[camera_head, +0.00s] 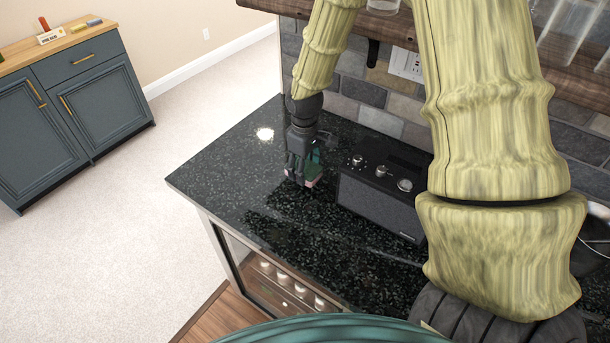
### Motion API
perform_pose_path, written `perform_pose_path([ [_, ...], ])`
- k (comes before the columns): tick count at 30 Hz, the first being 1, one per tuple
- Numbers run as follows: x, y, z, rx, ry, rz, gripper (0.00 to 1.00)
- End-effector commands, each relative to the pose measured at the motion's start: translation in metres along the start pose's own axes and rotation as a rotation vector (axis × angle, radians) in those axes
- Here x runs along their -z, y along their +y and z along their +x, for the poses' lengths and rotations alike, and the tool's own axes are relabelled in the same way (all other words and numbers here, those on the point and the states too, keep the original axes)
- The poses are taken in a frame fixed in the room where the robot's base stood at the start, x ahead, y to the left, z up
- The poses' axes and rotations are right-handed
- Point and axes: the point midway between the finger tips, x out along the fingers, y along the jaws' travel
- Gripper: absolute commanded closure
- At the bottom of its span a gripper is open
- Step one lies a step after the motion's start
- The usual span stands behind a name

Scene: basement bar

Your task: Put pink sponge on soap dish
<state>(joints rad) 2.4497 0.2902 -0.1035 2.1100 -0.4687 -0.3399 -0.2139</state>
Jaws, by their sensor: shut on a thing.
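My gripper (301,176) is above or at the black speckled counter (225,172), just left of the black radio. It is shut on the pink sponge (313,174), a small block showing pink with a green part at its side. The fingers cover much of the sponge, and I cannot tell if it touches the counter. I cannot make out a soap dish; the gripper, the radio or my arm may hide it.
The radio (380,198) with several knobs stands close to the right of my gripper. A tiled wall (357,91) and a wooden shelf (396,27) are behind. The counter's left part is clear. A blue cabinet (75,105) with small items stands across the carpet.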

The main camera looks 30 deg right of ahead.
Motion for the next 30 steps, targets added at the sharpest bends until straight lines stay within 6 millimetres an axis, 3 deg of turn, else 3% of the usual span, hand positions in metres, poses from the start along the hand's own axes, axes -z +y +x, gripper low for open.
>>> perform_pose_path([
  [12,-0.001,0.0,0.036,0.001,-0.002,0.0,0.51],
  [27,-0.001,0.0,0.043,0.001,-0.002,0.0,0.51],
  [28,-0.001,0.0,0.042,0.001,-0.001,0.0,0.37],
  [30,-0.001,0.0,0.042,0.001,-0.001,0.0,0.25],
])
